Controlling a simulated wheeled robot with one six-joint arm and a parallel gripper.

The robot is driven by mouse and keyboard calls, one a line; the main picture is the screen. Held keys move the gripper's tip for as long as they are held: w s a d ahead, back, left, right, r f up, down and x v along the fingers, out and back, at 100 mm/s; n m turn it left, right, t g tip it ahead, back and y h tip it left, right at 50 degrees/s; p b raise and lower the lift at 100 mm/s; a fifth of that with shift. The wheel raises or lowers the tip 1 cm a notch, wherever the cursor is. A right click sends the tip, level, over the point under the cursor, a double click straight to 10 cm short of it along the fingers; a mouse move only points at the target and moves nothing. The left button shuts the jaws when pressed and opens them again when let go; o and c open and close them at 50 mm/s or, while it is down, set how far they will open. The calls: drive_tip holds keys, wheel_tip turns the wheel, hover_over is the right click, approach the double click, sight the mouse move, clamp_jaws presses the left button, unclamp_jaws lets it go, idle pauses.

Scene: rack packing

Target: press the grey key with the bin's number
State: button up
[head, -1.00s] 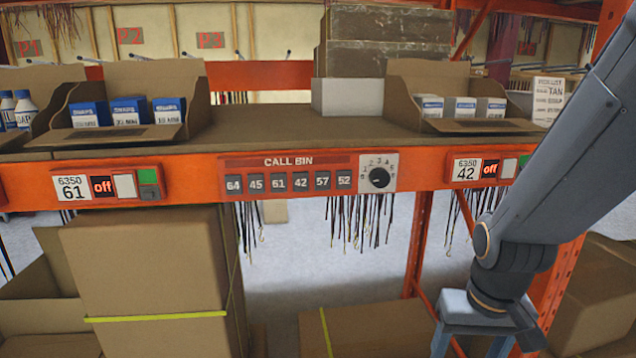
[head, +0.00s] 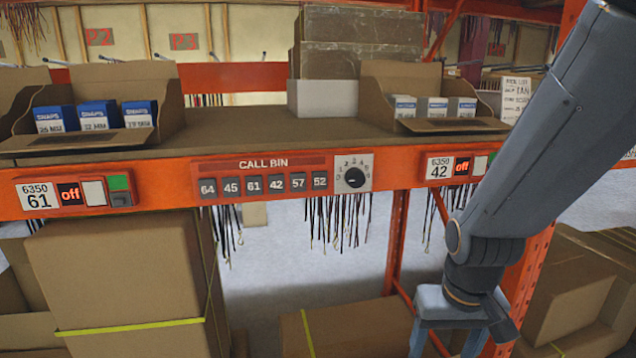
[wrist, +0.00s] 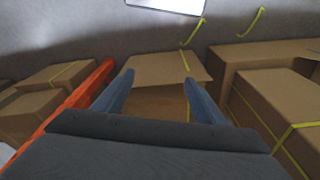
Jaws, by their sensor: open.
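The red "CALL BIN" panel (head: 262,163) is on the orange shelf beam in the head view. Its row of small grey keys reads 64 (head: 208,188), 45 (head: 231,186), 61 (head: 254,185), 42 (head: 277,184), 57 (head: 298,183) and 52 (head: 320,181). A black dial (head: 355,178) sits right of them. Bin label 61 (head: 38,196) is at the left and bin label 42 (head: 440,168) at the right; both displays read "off". My gripper (head: 455,345) hangs below and right of the panel, apart from it. The wrist view shows its two blue-grey fingers (wrist: 162,95) apart, with nothing between them.
Open cartons of small boxes stand on the shelf (head: 270,130) at left and right. Dark straps (head: 338,215) hang under the beam. A large carton (head: 115,285) stands below at left, and a lower carton (head: 350,328) lies beside my gripper. An orange upright (head: 397,240) stands behind.

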clamp_jaws()
idle(0.4)
idle(1.4)
